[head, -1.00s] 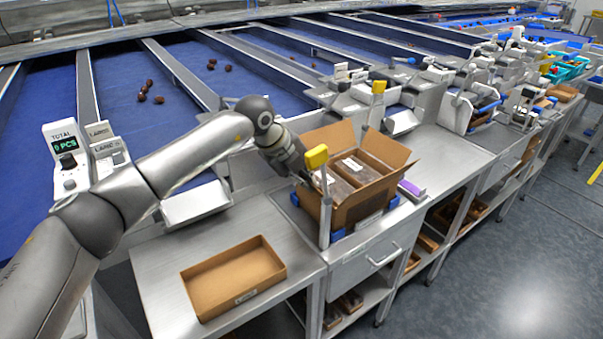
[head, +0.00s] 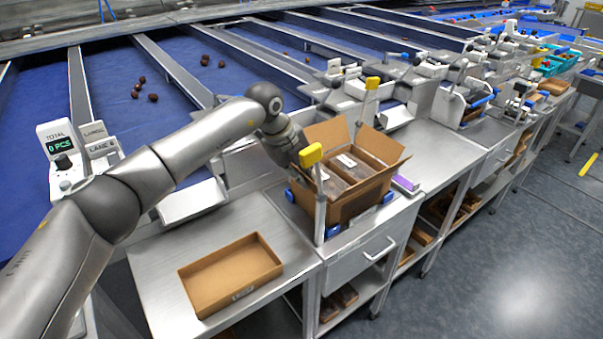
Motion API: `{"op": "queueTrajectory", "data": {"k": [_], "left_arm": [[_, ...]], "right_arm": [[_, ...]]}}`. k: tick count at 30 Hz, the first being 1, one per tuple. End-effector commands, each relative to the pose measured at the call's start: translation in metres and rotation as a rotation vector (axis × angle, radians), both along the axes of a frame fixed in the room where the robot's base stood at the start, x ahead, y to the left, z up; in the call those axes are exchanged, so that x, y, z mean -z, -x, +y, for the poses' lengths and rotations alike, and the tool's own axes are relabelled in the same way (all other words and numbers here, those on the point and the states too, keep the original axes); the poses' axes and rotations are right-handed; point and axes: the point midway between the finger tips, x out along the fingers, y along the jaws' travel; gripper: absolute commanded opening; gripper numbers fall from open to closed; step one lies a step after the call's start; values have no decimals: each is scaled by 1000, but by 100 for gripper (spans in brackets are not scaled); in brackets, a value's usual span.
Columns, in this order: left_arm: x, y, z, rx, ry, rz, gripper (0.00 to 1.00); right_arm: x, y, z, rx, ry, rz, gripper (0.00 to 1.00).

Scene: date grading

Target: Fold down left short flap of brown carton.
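The brown carton (head: 352,209) stands upright on the steel bench, held between blue corner pieces. Clear-lidded packs (head: 346,176) with white labels lie inside it. Its back flap (head: 327,133) stands up, and its right flap (head: 384,146) leans outward and up. The left short flap is mostly hidden behind my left gripper and a yellow-topped post, so its angle is unclear. My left gripper (head: 297,158) is at the carton's left edge, pointing down towards it. Its fingers are too hidden to tell open from shut. My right gripper is not in view.
Yellow-topped posts (head: 311,155) stand at the carton's front left and back right. An open, empty brown tray (head: 203,296) lies on the bench to the left. A purple-and-white item (head: 406,184) lies right of the carton.

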Motion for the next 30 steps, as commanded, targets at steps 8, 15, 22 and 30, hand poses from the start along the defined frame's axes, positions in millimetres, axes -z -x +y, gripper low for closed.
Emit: {"op": "queueTrajectory", "data": {"k": [8,15,22,30], "left_arm": [[0,0,0,0,1,-1,24],[-13,2,4,-1,2,-4,24],[-57,13,19,0,1,-4,24],[-100,24,33,1,1,-1,24]], "right_arm": [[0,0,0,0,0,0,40],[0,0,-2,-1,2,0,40],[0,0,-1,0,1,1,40],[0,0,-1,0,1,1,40]]}}
